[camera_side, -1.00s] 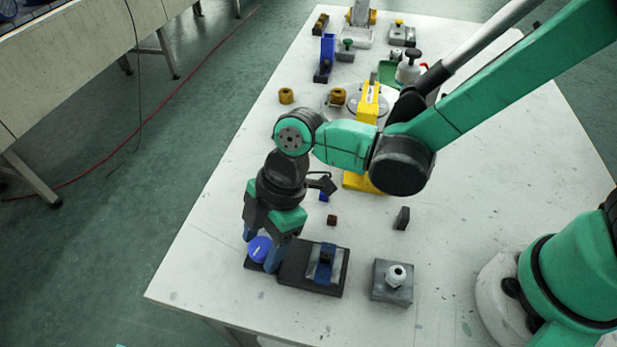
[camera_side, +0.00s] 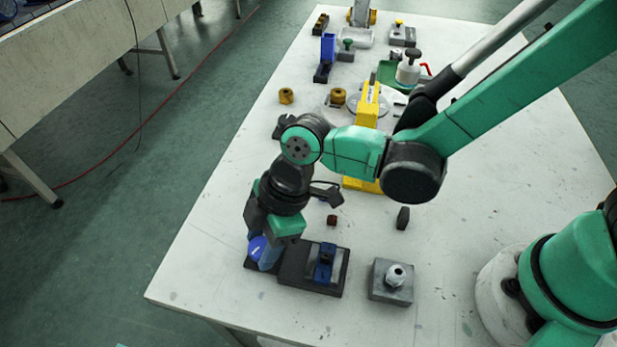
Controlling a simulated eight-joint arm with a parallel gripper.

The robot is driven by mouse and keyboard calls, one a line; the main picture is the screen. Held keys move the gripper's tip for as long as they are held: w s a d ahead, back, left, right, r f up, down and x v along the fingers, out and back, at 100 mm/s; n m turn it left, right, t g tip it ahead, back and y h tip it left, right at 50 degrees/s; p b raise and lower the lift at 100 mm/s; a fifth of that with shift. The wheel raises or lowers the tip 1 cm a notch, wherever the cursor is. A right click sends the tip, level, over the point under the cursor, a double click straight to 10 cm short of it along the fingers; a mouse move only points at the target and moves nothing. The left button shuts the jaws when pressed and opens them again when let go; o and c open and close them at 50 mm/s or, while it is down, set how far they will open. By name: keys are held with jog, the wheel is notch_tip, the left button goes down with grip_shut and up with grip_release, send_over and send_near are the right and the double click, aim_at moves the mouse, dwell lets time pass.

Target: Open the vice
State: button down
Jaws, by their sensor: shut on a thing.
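The vice (camera_side: 327,262) is a dark block with a blue jaw piece, on a black base near the front left of the white table. A blue round knob (camera_side: 257,248) sits at the left end of its base. My gripper (camera_side: 262,256) points down over that end, with its fingers closed on the blue knob. The fingers hide part of the knob and its link to the vice.
A grey block with a white knob (camera_side: 395,276) stands right of the vice. A small brown cube (camera_side: 332,220) and a dark block (camera_side: 403,218) lie behind it. A yellow stand (camera_side: 367,112) and several fixtures fill the back. The table's left edge is close.

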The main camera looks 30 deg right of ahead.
jog(key=m, duration=0.2)
jog(key=m+t, duration=0.1)
jog(key=m, duration=0.1)
jog(key=shift+s+m+t+h, duration=0.1)
jog(key=shift+m+t+h, duration=0.2)
jog(key=shift+h, duration=0.1)
jog(key=m+t, duration=0.1)
jog(key=m, duration=0.2)
jog(key=shift+m+h, duration=0.3)
jog(key=shift+h, duration=0.1)
jog(key=m+t+h, duration=0.1)
jog(key=m, duration=0.3)
jog(key=shift+s+a, duration=0.1)
jog(key=m+h, duration=0.1)
jog(key=m, duration=0.3)
jog(key=shift+a+h, duration=0.1)
jog(key=shift+h, duration=0.3)
jog(key=m+h, duration=0.1)
jog(key=m, duration=0.1)
jog(key=m+h, duration=0.1)
jog(key=m, duration=0.2)
jog(key=shift+a+m, duration=0.1)
jog(key=shift+m, duration=0.2)
jog(key=m, duration=0.2)
jog(key=m+g+h, duration=0.1)
jog(key=m, duration=0.2)
jog(key=shift+h, duration=0.3)
jog(key=shift+m, duration=0.4)
